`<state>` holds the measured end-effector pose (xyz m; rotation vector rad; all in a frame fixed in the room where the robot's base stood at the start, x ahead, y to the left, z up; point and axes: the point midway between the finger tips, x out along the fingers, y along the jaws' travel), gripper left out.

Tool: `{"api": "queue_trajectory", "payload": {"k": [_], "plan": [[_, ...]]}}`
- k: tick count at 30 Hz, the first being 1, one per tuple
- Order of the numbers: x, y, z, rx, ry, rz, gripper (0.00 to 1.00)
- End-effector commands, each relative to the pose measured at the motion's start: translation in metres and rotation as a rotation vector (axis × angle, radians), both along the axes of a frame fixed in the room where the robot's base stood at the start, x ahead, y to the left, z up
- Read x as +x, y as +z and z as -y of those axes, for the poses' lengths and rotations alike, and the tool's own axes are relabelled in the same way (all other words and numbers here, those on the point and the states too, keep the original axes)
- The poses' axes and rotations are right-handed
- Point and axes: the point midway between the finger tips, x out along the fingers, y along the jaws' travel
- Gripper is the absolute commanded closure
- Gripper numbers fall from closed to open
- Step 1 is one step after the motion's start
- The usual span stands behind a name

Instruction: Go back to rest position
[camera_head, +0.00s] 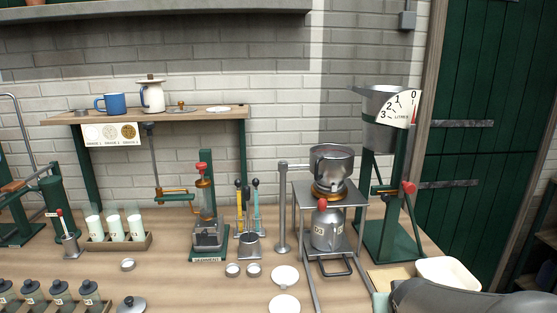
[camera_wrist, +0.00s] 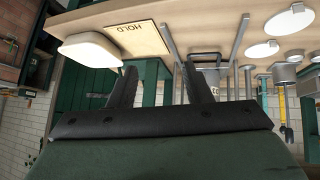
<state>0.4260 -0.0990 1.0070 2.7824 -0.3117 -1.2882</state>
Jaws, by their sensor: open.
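My gripper (camera_wrist: 158,75) shows in the wrist view with its two dark fingers spread apart. Nothing is between the fingers. The wrist view is turned upside down, with the bench top along its upper edge. A grey part of my arm (camera_head: 470,298) fills the lower right corner of the head view, at the front right of the bench. The fingers cannot be made out in the head view.
A white tray (camera_head: 447,272) lies close to my arm. A green stand with a steel hopper (camera_head: 386,135) rises behind it. A metal frame (camera_head: 300,198) holds a can (camera_head: 326,228) under a steel pot (camera_head: 330,165). White discs (camera_head: 285,276) lie at the front.

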Motion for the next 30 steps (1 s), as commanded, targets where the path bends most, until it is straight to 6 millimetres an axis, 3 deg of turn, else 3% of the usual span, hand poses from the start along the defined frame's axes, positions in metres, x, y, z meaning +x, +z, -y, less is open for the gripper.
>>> {"api": "queue_trajectory", "payload": {"k": [1,6,9,12,30], "plan": [[-0.023,-0.008,-0.021,0.020,0.012,-0.101,0.55],[-0.106,-0.030,-0.075,0.113,0.066,-0.442,0.55],[-0.141,-0.033,-0.096,0.156,0.107,-0.575,0.55],[-0.161,-0.033,-0.106,0.179,0.132,-0.648,0.55],[-0.167,-0.034,-0.109,0.188,0.138,-0.676,0.55]]}}
